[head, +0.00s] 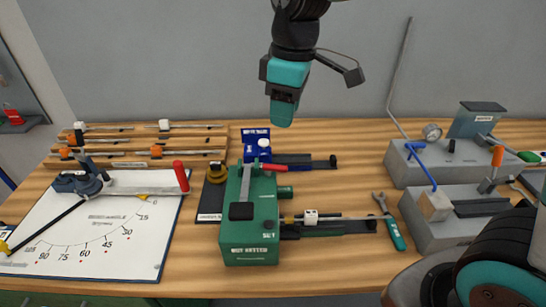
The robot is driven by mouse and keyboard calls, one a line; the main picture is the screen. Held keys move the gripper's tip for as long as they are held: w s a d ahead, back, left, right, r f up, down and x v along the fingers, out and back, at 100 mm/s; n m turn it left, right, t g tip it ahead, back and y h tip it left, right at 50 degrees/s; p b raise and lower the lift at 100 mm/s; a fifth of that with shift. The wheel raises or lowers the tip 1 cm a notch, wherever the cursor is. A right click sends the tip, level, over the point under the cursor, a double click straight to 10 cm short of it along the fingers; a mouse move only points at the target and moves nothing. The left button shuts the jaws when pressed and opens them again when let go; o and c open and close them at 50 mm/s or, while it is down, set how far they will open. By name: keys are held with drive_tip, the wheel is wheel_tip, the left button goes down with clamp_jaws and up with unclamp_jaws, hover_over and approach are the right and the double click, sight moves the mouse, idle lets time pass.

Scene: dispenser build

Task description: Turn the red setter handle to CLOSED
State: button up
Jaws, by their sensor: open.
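The green setter box (250,230) stands at the front middle of the bench. Its red handle (272,168) lies about level across the box top and points right. A dark lever or plate (241,210) sits on the front part of the top. I cannot make out a CLOSED mark. My gripper (283,112) hangs pointing down, above and behind the handle in the picture, apart from it. It is seen edge-on, open, and nothing shows in it.
A blue device (256,143) stands just behind the setter. A rod in a clamp (325,219) and a wrench (386,212) lie right. Grey machines (440,163) stand farther right.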

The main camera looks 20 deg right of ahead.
drive_tip(key=n+h, duration=0.1)
hover_over(277, 166)
drive_tip(key=f, duration=0.1)
wheel_tip(277, 166, down, 18)
drive_tip(key=p, duration=0.4)
drive_tip(key=shift+r, duration=0.25)
drive_tip(key=shift+c, duration=0.4)
clamp_jaws()
